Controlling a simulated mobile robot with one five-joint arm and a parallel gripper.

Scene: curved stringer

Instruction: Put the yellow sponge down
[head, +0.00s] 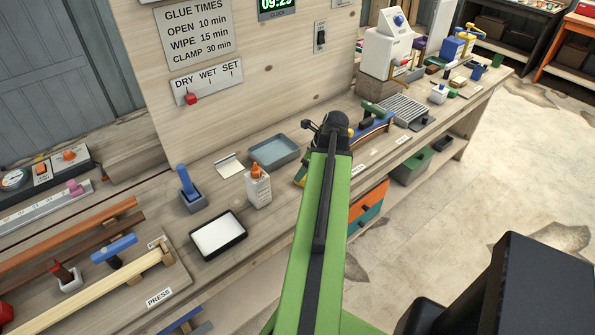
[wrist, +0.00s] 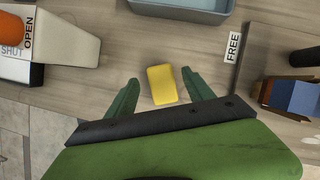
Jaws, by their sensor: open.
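The yellow sponge (wrist: 162,84) lies flat on the wooden bench top in the wrist view, between and just beyond my fingertips. My gripper (wrist: 160,86) is open, with one green finger on each side of the sponge and a gap to it on both sides. In the head view my green arm reaches over the bench and my gripper (head: 325,130) is at its far end. A small bit of yellow (head: 301,178) shows beside it there; the rest of the sponge is hidden by my arm.
A grey-blue tray (wrist: 185,10) lies just beyond the sponge. A glue bottle (head: 258,187) with an orange tip stands to the left, and a "FREE" label (wrist: 233,47) lies to the right. A white-filled black tray (head: 218,234) is nearer the front edge.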

